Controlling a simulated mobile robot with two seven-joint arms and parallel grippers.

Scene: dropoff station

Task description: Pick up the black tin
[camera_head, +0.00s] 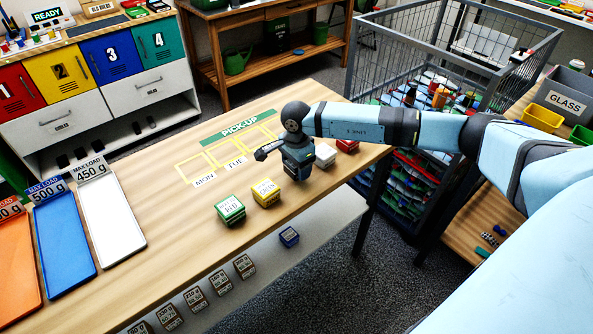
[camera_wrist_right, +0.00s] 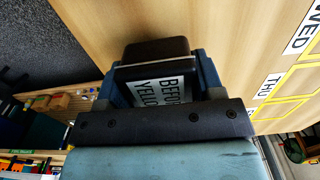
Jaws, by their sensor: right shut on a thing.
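My right gripper (camera_head: 298,170) is over the wooden table, pointing down, in the row of tins between the yellow and white ones. In the right wrist view, the black tin (camera_wrist_right: 155,50) sits between the fingers of my right gripper (camera_wrist_right: 165,75), which are shut on its sides. A white label (camera_wrist_right: 165,90) on the tin reads "BEFORE YELLOW", partly cut off. In the head view the gripper mostly hides the tin, and I cannot tell whether it touches the table. My left gripper is not in view.
A green tin (camera_head: 230,209), yellow tin (camera_head: 266,192), white tin (camera_head: 325,154) and red tin (camera_head: 347,145) stand on the table (camera_head: 180,255). White (camera_head: 108,215) and blue (camera_head: 63,235) trays lie left. A wire cart (camera_head: 400,50) stands behind.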

